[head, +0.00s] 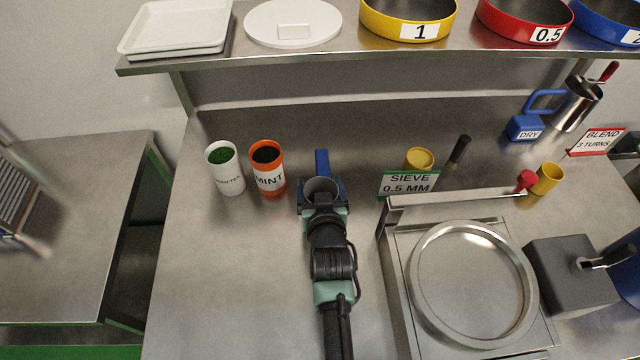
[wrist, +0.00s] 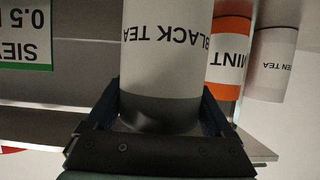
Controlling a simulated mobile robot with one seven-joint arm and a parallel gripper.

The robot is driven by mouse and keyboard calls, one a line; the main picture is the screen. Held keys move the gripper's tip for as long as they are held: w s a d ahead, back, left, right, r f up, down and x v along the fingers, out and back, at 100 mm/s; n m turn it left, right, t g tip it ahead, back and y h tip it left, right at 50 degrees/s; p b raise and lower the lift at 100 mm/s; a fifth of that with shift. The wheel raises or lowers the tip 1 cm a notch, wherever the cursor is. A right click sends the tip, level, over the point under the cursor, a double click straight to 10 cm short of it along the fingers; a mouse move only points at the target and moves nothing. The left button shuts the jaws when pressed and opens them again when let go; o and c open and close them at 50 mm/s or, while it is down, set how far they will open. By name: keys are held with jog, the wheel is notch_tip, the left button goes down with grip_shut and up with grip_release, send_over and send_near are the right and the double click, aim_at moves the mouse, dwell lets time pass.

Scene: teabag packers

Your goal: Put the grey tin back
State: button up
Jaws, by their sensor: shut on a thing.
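The grey tin (head: 321,186) is in my gripper, just right of the orange tin in the head view. In the wrist view, its white band reads "BLACK TEA" above a grey lower part (wrist: 160,112). My gripper (head: 322,193) is shut around it, with one dark finger on each side in the wrist view (wrist: 162,115). I cannot tell whether the tin's base touches the counter. The orange "MINT" tin (head: 267,168) and a white tin with green contents (head: 225,168) stand upright in a row to its left.
A blue strip (head: 321,162) shows just behind the held tin. To the right are the "SIEVE 0.5 MM" sign (head: 408,184), a yellow cup (head: 419,158) and a machine with a round pan (head: 473,284). A shelf (head: 330,56) overhangs the back. The counter front left is clear.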

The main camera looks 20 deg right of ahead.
jog(key=shift+f, duration=0.15)
jog(key=o, duration=1.1)
jog(key=shift+o, duration=0.2)
